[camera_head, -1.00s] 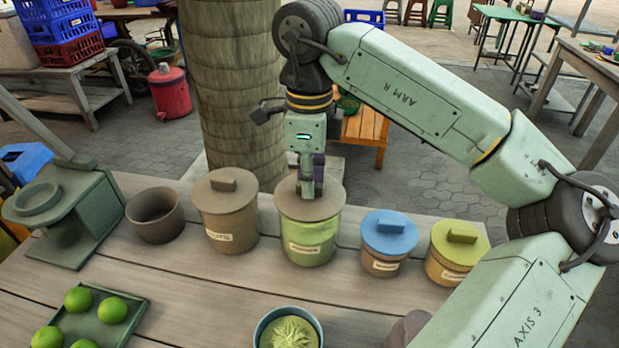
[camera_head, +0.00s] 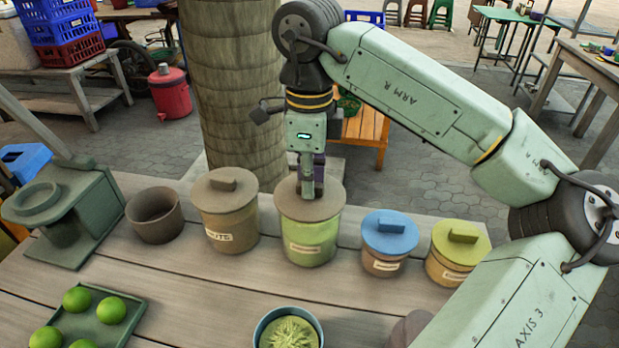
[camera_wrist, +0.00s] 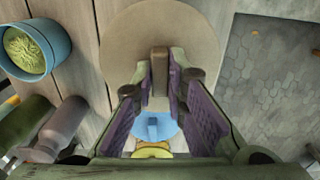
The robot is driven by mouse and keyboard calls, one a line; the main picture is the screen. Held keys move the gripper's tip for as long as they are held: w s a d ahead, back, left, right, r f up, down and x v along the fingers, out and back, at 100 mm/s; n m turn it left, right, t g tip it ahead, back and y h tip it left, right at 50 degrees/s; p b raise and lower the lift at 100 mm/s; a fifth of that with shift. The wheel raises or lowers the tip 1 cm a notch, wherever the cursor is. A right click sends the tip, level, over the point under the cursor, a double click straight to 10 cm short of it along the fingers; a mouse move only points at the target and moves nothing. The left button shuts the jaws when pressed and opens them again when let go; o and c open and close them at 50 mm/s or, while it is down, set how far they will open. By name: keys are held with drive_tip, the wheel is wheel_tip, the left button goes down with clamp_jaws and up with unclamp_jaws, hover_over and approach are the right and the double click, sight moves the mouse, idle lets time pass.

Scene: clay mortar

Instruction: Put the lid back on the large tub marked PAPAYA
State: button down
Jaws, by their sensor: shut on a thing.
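The large tub (camera_head: 308,243) has light green contents showing through its wall and a pale label too small to read. Its brown lid (camera_head: 325,205) sits level on top and appears to be on the rim. My gripper (camera_head: 309,190) is above the lid, pointing down, shut on the lid's upright handle. In the wrist view the lid (camera_wrist: 190,40) is a wide tan disc, and the handle (camera_wrist: 160,72) stands between my gripper's purple-padded fingers (camera_wrist: 158,88). The fingers hide part of the lid.
A brown lidded tub (camera_head: 231,225) stands close on the left, with an open brown pot (camera_head: 155,228) beyond it. A blue-lidded tub (camera_head: 388,240) and a yellow-lidded tub (camera_head: 460,250) stand on the right. A bowl of shreds (camera_head: 289,335) and a tray of limes (camera_head: 128,330) are in front.

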drive_tip(key=c, duration=1.5)
unclamp_jaws()
drive_tip(key=shift+c, duration=0.2)
drive_tip(key=shift+o, duration=0.4)
drive_tip(key=o, duration=0.4)
drive_tip(key=shift+r+p, duration=2.4)
drive_tip(key=shift+r, duration=1.1)
